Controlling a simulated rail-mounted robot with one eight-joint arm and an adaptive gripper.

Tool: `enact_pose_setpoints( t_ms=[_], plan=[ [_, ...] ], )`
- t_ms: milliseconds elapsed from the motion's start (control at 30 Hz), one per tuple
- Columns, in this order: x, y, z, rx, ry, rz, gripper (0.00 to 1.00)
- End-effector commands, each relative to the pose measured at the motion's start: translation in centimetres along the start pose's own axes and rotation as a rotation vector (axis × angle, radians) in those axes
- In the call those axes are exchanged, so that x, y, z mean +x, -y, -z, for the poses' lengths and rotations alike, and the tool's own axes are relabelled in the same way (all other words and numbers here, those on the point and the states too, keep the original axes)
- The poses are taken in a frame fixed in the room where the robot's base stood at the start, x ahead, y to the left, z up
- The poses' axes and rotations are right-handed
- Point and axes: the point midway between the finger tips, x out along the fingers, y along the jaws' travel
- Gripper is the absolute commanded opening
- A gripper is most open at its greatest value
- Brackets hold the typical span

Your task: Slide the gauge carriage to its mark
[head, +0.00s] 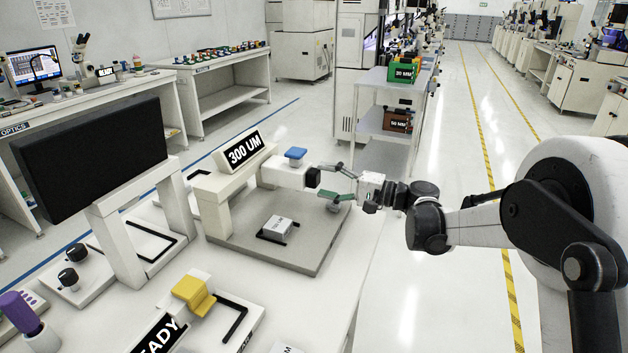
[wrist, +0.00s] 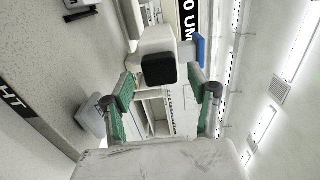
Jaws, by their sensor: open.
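The gauge carriage (head: 285,174) is a white block with a blue cap (head: 295,153) and a black end piece (head: 313,177). It sits on the arm of a cream gauge stand (head: 222,187) with a "300 UM" sign (head: 244,149). My gripper (head: 331,184) is open just right of the black end. In the wrist view, the black end (wrist: 159,68) shows between and beyond the green-padded fingers of my gripper (wrist: 162,79); whether they touch it I cannot tell. The blue cap (wrist: 199,50) is at the right. I cannot make out the mark.
A grey plate (head: 310,262) under the gauge carries a small labelled block (head: 280,225). A black panel (head: 92,158) stands at left, and a yellow piece (head: 192,292) sits in front. A shelf cart (head: 392,105) with bins stands behind. The aisle at right is clear.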

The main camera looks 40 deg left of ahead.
Motion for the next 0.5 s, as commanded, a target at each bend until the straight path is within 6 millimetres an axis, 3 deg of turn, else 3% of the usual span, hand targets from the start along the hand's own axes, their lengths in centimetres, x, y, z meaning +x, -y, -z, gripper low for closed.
enact_pose_setpoints(
  t_ms=[200,500],
  plan=[
    [2.8,-0.1,0.0,0.0,0.001,0.0,0.55],
    [3.6,0.0,0.0,0.0,-0.001,0.0,0.55]
  ],
)
